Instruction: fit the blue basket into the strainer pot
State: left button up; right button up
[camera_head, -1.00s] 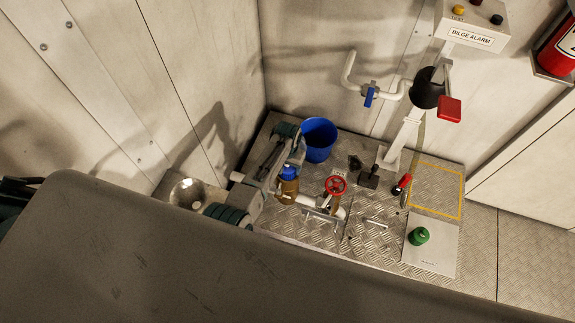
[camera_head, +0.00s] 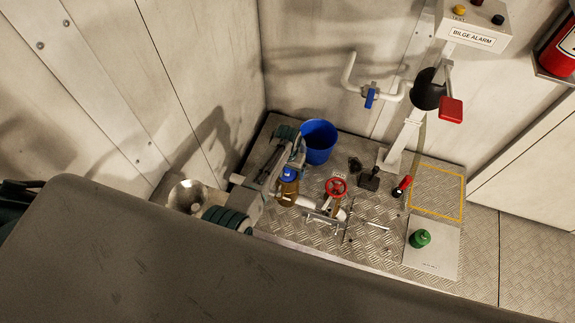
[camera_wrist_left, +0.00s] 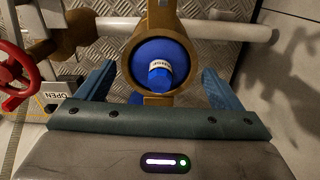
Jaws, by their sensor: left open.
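The brass strainer pot (camera_head: 288,196) stands on the pipe near the middle of the head view. The blue basket (camera_head: 289,174) sits at its top; my arm partly hides it. In the left wrist view the basket (camera_wrist_left: 157,72), with a knob in its middle, shows inside the round brass rim of the pot (camera_wrist_left: 127,70). How deep it sits I cannot tell. My left gripper (camera_head: 294,156) is over the pot. In the wrist view its two blue-grey fingers (camera_wrist_left: 158,80) are open, one on each side of the pot, with a gap to the basket. My right gripper is not in view.
A blue bucket (camera_head: 318,141) stands behind the pot. A red handwheel valve (camera_head: 336,188) is just right of it. A red-and-black torch-like item (camera_head: 402,186), a green knob (camera_head: 420,238) and a yellow-outlined area (camera_head: 437,192) lie further right. A metal bowl (camera_head: 187,195) is left.

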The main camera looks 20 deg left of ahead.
pick_arm(q)
notch_tip(320, 180, up, 11)
jog(key=shift+f, duration=0.2)
dwell(0.7)
